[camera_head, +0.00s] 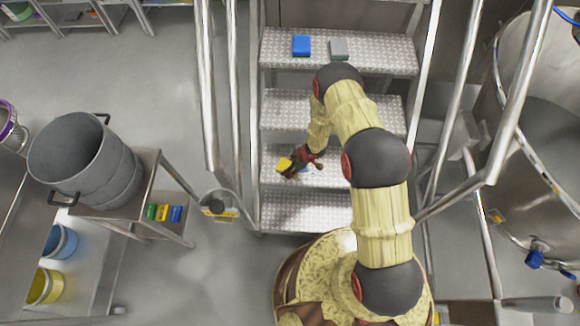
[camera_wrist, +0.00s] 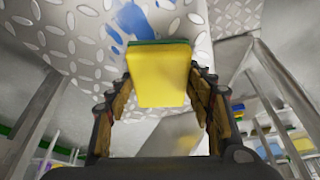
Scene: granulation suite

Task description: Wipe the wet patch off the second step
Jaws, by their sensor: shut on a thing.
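My gripper (camera_head: 293,165) is shut on a yellow sponge (camera_head: 284,164) with a green layer. It is over the left part of the second step from the bottom (camera_head: 330,177). In the wrist view the sponge (camera_wrist: 160,75) sits between the two fingers (camera_wrist: 162,100), its green side against or close to the diamond-plate metal; I cannot tell if they touch. A blue wet patch (camera_wrist: 128,22) shows on the metal beyond the sponge, with fainter blue marks to the left.
A blue block (camera_head: 301,46) and a grey block (camera_head: 346,49) lie on the top step (camera_head: 385,58). Metal handrails (camera_head: 206,100) flank the stairs. A grey pot (camera_head: 85,160) stands on a cart at the left; a large steel vessel (camera_head: 545,120) stands at the right.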

